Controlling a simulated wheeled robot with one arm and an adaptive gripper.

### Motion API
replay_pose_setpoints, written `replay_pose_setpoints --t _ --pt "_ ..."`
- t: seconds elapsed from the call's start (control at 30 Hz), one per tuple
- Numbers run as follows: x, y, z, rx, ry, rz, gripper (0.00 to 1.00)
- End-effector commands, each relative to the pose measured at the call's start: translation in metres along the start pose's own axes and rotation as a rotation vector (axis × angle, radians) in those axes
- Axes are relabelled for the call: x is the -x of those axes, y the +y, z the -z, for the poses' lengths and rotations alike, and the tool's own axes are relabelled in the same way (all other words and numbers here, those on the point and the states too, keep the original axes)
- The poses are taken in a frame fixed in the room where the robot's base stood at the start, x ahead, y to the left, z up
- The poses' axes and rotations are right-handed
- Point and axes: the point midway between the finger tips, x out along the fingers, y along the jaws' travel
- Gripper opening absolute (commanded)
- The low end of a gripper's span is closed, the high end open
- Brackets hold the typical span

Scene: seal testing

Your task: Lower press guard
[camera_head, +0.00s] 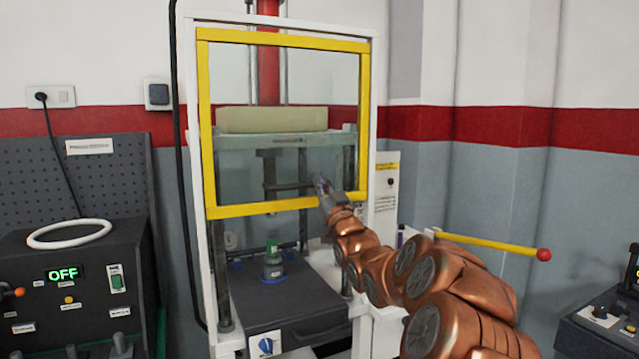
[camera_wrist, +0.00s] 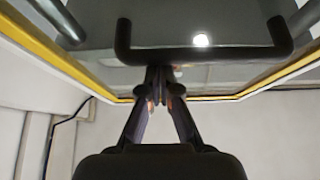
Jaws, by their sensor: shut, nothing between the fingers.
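The press guard (camera_head: 203,120) is a clear panel in a yellow frame on the front of the white press. Its bottom edge stands above the dark press bed (camera_head: 285,303), leaving an open gap. A dark bar handle (camera_head: 290,186) shows at the lower part of the guard; it also crosses the top of the wrist view (camera_wrist: 205,56). My gripper (camera_head: 320,182) is at the guard's lower right, close to the handle's right end. In the wrist view my gripper (camera_wrist: 160,78) has its fingertips together and empty, just below the bar. I cannot tell whether they touch it.
A small green-and-blue part (camera_head: 272,258) stands on the bed beneath the guard. A yellow lever with a red knob (camera_head: 543,254) sticks out at right. A control box (camera_head: 75,290) with a white ring (camera_head: 70,233) stands at left.

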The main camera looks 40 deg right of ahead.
Motion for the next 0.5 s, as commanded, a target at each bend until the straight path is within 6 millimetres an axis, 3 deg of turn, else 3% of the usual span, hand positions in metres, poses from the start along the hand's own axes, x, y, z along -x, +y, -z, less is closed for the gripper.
replay_pose_setpoints --t 0.27,0.5 --pt "0.023 0.000 -0.041 -0.001 -0.004 -0.001 0.00" --pt "0.051 0.000 -0.089 -0.002 -0.003 0.000 0.00"
